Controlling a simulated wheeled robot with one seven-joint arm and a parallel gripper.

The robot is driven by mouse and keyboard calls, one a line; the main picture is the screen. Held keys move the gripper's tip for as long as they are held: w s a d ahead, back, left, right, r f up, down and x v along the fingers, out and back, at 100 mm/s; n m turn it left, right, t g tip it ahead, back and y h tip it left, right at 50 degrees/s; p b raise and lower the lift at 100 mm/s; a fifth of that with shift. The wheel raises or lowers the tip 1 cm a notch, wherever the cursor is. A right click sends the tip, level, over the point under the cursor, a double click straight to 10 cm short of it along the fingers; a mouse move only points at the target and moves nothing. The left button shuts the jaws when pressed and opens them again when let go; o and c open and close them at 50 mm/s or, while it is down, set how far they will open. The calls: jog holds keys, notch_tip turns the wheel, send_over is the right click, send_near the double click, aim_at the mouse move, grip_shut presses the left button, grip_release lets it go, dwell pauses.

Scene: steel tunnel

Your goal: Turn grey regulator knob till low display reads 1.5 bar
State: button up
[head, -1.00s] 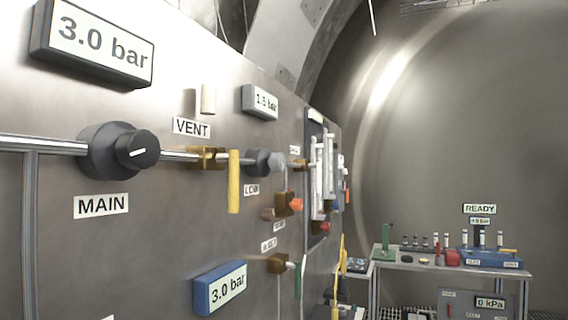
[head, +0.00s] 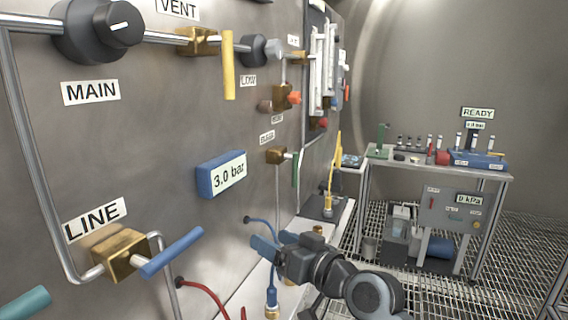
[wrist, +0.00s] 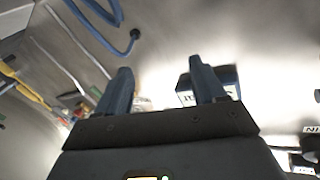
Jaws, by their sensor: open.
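The grey regulator knob (head: 272,48) sits on the dark LOW regulator body (head: 253,51) on the panel, above its LOW label (head: 248,81). My gripper (head: 266,243) is open and empty, low in front of the panel, well below and apart from the grey knob. In the wrist view my two blue fingers (wrist: 163,88) stand apart with nothing between them. The knob cannot be made out in the wrist view.
A black MAIN knob (head: 118,24), a yellow lever (head: 228,65) and a blue 3.0 bar display (head: 221,174) stick out from the panel. A blue LINE lever (head: 171,252) is at lower left. A bench (head: 440,170) stands at the right. Floor grating between is clear.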

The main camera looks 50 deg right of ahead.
jog(key=w+d+r+n+t+y, duration=0.1)
jog(key=w+d+r, duration=0.15)
jog(key=r, duration=0.25)
jog(key=w+d+r+n+y, duration=0.1)
jog(key=w+d+r, duration=0.15)
jog(key=r, duration=0.35)
jog(key=n+g+y+p, duration=0.1)
jog(key=n+y, duration=0.4)
jog(key=n, duration=0.4)
send_near(280, 52)
jog(key=w, duration=0.2)
jog(key=shift+a+p+x, duration=0.15)
jog(key=shift+p+x, duration=0.2)
jog(key=shift+x, duration=1.45)
jog(key=shift+a+p+x, duration=0.2)
jog(key=shift+p+x, duration=0.15)
jog(key=shift+x, duration=1.5)
jog(key=shift+s+r, duration=0.1)
jog(key=shift+s, duration=0.05)
